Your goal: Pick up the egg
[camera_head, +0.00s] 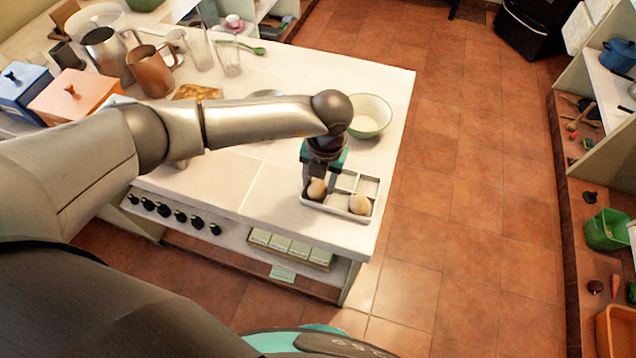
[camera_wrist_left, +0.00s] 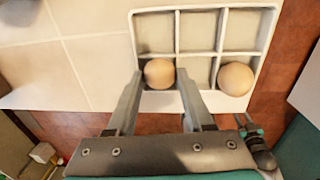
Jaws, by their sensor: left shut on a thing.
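A brown egg (camera_head: 317,189) sits in the near-left compartment of a white divided tray (camera_head: 338,214) at the counter's right end. My left gripper (camera_head: 319,182) points down over that compartment and is shut on this egg. In the left wrist view, the egg (camera_wrist_left: 159,73) is between the fingertips of my left gripper (camera_wrist_left: 160,78), with one finger on each side. A second egg (camera_head: 360,204) lies in the near-right compartment, and it also shows in the left wrist view (camera_wrist_left: 235,79). The other compartments look empty.
A pale bowl (camera_head: 370,115) stands on the counter just behind the tray. A copper mug (camera_head: 151,72), a metal pitcher (camera_head: 106,54) and glasses stand farther back left. The counter's right edge is close to the tray, with open tiled floor (camera_head: 460,190) beyond.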

